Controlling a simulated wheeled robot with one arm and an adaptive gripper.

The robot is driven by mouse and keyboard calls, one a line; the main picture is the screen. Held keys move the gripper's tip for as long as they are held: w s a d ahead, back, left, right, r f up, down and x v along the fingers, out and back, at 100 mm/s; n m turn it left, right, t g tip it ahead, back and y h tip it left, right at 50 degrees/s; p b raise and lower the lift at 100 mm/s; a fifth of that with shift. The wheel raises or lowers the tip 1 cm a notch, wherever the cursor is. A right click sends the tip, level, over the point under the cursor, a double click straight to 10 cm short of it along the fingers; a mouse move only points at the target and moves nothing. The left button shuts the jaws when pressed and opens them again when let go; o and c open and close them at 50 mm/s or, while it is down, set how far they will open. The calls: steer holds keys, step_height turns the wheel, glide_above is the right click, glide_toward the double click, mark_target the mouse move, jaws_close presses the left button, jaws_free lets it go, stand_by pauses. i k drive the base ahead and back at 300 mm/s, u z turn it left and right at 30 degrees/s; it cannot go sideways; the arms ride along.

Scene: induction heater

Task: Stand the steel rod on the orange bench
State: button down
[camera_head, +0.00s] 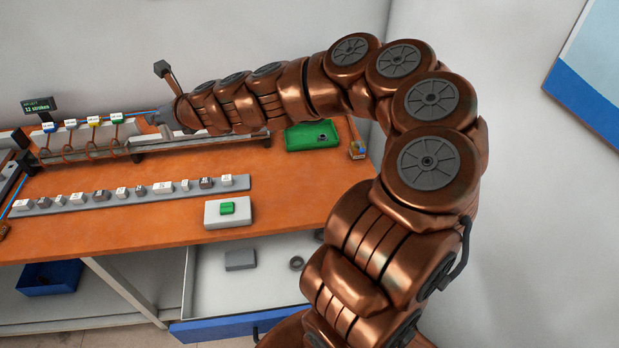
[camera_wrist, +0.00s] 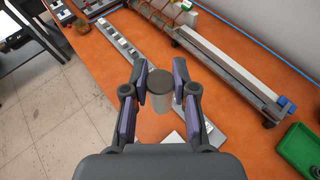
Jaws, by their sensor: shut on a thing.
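The steel rod (camera_wrist: 155,122) is a short grey cylinder with a darker round end face. In the wrist view it sits between the two purple-padded fingers of my gripper (camera_wrist: 161,88), which is shut on it. The orange bench (camera_head: 290,195) lies beneath and also fills much of the wrist view (camera_wrist: 92,75). I cannot tell whether the rod's lower end touches the bench or hangs above it. In the head view my arm reaches left over the back of the bench and the rod is not clearly visible.
A long grey strip (camera_head: 70,203) with several small blocks runs along the bench. Behind it are a rail (camera_wrist: 225,65) and coils with coloured tags. A green tray (camera_head: 300,137) is at the right, and a white block with a green top (camera_head: 228,212) near the front edge. An open drawer (camera_head: 215,285) is below.

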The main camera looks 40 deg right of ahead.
mark_target(300, 184)
steer(key=z, duration=1.55)
steer(key=k, duration=0.35)
steer(key=u, duration=1.2)
